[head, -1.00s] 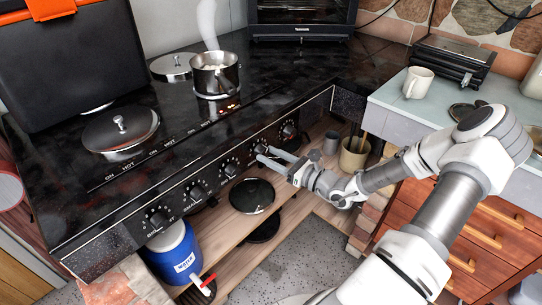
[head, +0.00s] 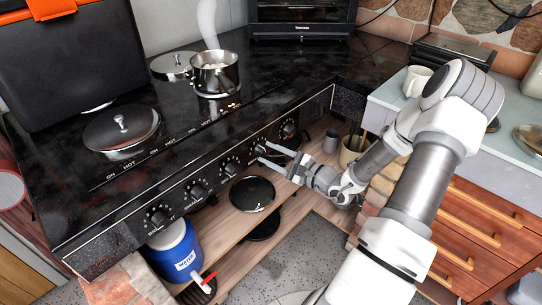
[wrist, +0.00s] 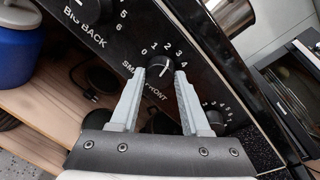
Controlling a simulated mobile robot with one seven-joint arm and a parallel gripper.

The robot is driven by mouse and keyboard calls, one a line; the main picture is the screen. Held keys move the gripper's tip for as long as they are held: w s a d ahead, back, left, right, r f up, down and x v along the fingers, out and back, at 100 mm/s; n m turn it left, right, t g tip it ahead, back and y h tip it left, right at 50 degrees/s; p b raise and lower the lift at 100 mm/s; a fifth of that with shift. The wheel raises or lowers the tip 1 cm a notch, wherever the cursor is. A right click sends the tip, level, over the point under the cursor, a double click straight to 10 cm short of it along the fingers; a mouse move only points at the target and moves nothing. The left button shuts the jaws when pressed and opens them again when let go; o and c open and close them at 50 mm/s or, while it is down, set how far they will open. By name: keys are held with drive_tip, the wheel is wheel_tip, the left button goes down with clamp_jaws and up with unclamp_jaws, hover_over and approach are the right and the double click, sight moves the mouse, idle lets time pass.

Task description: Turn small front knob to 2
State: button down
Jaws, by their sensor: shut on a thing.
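The small front knob (wrist: 160,67) is black and round, with a white pointer line and the label "SMALL FRONT" beside it. The digits 0 to 4 arc around its top. The pointer tilts up and slightly right, towards 2 or between 2 and 3; I cannot tell exactly. My gripper (wrist: 160,74) is shut on this knob, one fingertip at each side. In the head view my gripper (head: 263,153) reaches the stove's front panel (head: 223,148) from the right, and its fingers partly hide the knob.
Other knobs line the panel, including one at the far left (head: 158,216) and one at the right (head: 289,130). A steaming pot (head: 215,77) and a lidded pan (head: 121,129) stand on the hob. A blue water jug (head: 176,252) stands below. Drawers (head: 470,235) flank my arm.

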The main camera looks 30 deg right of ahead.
drive_tip(key=shift+n+h+b, duration=0.3)
drive_tip(key=shift+n+b, duration=0.6)
drive_tip(key=shift+n, duration=0.5)
drive_tip(key=shift+c, duration=1.9)
unclamp_jaws()
drive_tip(key=shift+s, duration=0.1)
drive_tip(key=p+v, duration=0.2)
drive_tip(key=v, duration=1.5)
drive_tip(key=shift+r, duration=0.1)
